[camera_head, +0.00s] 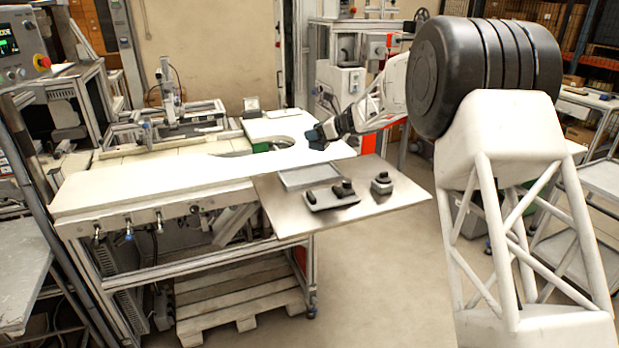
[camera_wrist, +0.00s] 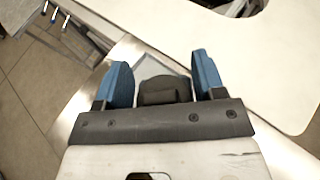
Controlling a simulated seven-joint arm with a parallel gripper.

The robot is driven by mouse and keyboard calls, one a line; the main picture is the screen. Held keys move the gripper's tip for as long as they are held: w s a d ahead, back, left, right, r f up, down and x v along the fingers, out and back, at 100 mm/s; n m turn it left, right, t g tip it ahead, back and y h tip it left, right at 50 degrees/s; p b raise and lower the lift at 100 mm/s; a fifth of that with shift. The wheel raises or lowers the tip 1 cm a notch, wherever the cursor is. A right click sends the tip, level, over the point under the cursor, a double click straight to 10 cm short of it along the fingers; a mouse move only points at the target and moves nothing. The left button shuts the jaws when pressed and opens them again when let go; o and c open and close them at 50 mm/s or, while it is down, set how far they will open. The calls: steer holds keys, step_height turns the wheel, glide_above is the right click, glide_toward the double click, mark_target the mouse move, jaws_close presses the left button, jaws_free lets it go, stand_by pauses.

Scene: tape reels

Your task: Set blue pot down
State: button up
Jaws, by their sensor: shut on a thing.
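My gripper (camera_head: 317,138) is above the right end of the white worktop, near the metal side plate. In the wrist view its two blue fingers (camera_wrist: 163,78) stand apart, shut on a dark grey piece (camera_wrist: 164,90) that fills the gap between them. This piece looks dark rather than blue, and its lower part is hidden by the gripper body. I cannot tell for sure that it is the blue pot. No separate blue pot shows elsewhere.
The metal side plate (camera_head: 408,195) carries a shallow grey tray (camera_head: 308,175), a flat grey piece with black parts (camera_head: 331,196) and a small dark block (camera_head: 381,184). The white worktop (camera_head: 110,189) is largely clear at its front left. A green thing (camera_head: 261,147) lies by the worktop's cut-out.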

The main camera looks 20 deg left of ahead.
steer(key=shift+w+f, duration=0.4)
steer(key=shift+w, duration=0.1)
glide_above(315, 173)
steer(key=shift+d+f, duration=0.1)
steer(key=shift+f, duration=3)
steer(key=shift+f, duration=1.9)
steer(key=shift+f, duration=0.15)
steer(key=o, duration=1.6)
steer(key=shift+s, duration=0.1)
